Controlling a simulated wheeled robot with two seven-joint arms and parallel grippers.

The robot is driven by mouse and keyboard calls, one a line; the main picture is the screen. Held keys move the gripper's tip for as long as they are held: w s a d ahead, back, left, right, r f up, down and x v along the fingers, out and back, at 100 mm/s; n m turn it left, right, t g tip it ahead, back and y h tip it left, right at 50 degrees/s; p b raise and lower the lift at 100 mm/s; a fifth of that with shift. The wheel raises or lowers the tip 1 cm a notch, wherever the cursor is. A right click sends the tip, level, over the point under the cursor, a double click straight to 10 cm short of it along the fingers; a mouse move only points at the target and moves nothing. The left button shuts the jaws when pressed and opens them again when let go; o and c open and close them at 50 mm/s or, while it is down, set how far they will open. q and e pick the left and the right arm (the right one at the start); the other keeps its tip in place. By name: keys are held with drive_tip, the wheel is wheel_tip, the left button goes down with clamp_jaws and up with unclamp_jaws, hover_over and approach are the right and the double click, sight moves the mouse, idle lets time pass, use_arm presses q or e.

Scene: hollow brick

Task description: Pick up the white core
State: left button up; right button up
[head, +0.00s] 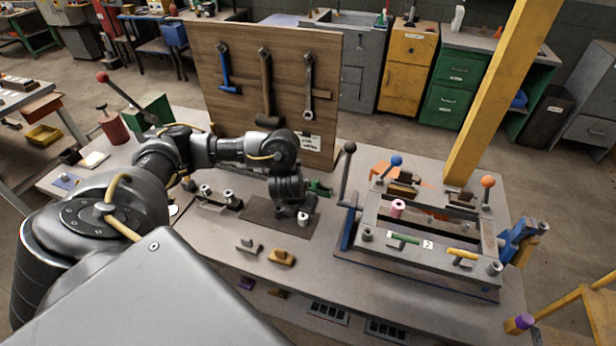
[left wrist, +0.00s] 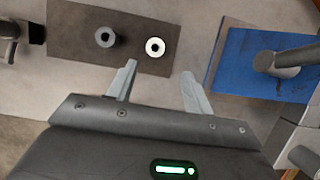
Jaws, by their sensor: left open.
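The white core (head: 303,219) stands on the dark mat (head: 256,212) on the workbench, just right of my left gripper (head: 292,211) in the head view. In the left wrist view the white core (left wrist: 155,47) shows from above as a pale ring with a dark hole. My left gripper (left wrist: 159,68) is open and empty, its two fingers pointing toward the mat. The white core lies just beyond the fingertips, between their lines and nearer the left finger; nothing touches it visibly. My right gripper is not in view.
A grey core (left wrist: 105,37) stands on the mat beside the white one. A moulding fixture with a pink core (head: 397,208) and ball-topped levers stands to the right. A tool board (head: 290,80) rises behind. Small grey and yellow blocks (head: 282,258) lie in front.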

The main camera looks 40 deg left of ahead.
sight(304, 217)
use_arm(q)
drive_tip(key=f+b, duration=0.1)
drive_tip(key=f, duration=0.1)
drive_tip(key=a+f+b, duration=0.1)
drive_tip(key=f, duration=0.1)
drive_tip(key=shift+w+b, duration=0.25)
drive_tip(key=shift+b, duration=0.1)
drive_tip(key=shift+w+a+f, duration=0.1)
drive_tip(key=shift+w+f, duration=0.45)
drive_tip(key=shift+f, duration=0.05)
drive_tip(key=x, duration=0.5)
drive_tip(key=shift+w+a+r+b, duration=0.15)
drive_tip(key=shift+w+a+b, duration=0.05)
drive_tip(key=shift+b, duration=0.2)
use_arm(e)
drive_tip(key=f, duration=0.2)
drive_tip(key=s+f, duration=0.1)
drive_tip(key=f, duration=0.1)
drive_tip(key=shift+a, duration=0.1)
use_arm(q)
drive_tip(key=shift+r, duration=0.1)
drive_tip(key=shift+c, duration=0.4)
drive_tip(key=c, duration=0.9)
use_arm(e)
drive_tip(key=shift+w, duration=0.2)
